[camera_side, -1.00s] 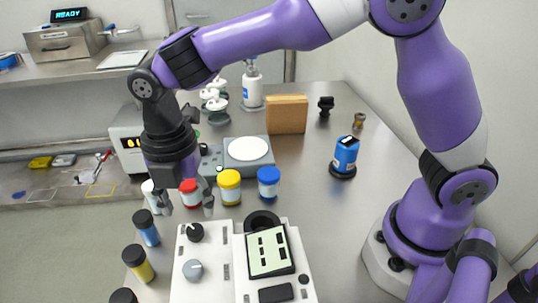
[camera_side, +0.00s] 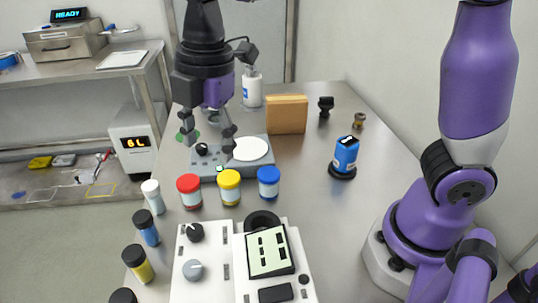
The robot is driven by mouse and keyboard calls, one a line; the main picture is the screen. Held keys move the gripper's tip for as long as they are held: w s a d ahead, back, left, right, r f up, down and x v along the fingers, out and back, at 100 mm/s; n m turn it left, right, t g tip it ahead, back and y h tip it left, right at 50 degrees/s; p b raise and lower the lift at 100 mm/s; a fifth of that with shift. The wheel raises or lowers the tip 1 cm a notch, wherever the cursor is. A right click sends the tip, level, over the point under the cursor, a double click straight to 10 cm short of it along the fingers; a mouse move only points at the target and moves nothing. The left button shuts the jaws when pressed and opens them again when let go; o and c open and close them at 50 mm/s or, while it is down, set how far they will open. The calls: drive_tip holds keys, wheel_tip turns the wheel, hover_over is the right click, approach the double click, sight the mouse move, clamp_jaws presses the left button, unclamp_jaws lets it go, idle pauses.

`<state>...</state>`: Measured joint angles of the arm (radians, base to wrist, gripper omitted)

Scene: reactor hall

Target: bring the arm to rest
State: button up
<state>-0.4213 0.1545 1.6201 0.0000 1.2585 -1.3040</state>
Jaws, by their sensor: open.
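My gripper (camera_side: 206,138) hangs fingers down above the steel table (camera_side: 310,190). It is open, with a gap between its two fingers and nothing in it. It is in front of and above the grey device with a round white plate (camera_side: 250,149), behind the row of jars. The upper part of my arm runs out of the top of the picture.
Jars with red (camera_side: 189,191), yellow (camera_side: 229,187) and blue (camera_side: 269,182) lids stand in a row. A white control panel (camera_side: 212,266) is at the front. A blue container (camera_side: 345,157) stands right. A brown block (camera_side: 287,114) and white bottle (camera_side: 252,88) stand behind.

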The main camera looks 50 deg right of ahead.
drive_tip(key=s+d+m+t, duration=0.2)
drive_tip(key=s+d+m, duration=0.3)
drive_tip(key=m, duration=0.5)
drive_tip(key=s+d+f+m+t, duration=0.1)
drive_tip(key=s+d+m+t, duration=0.1)
drive_tip(key=s+d+m, duration=0.3)
drive_tip(key=d+m, duration=0.3)
drive_tip(key=m, duration=0.1)
drive_tip(key=shift+d+m+t, duration=0.25)
drive_tip(key=shift+m+t, duration=0.05)
drive_tip(key=shift+m, duration=0.1)
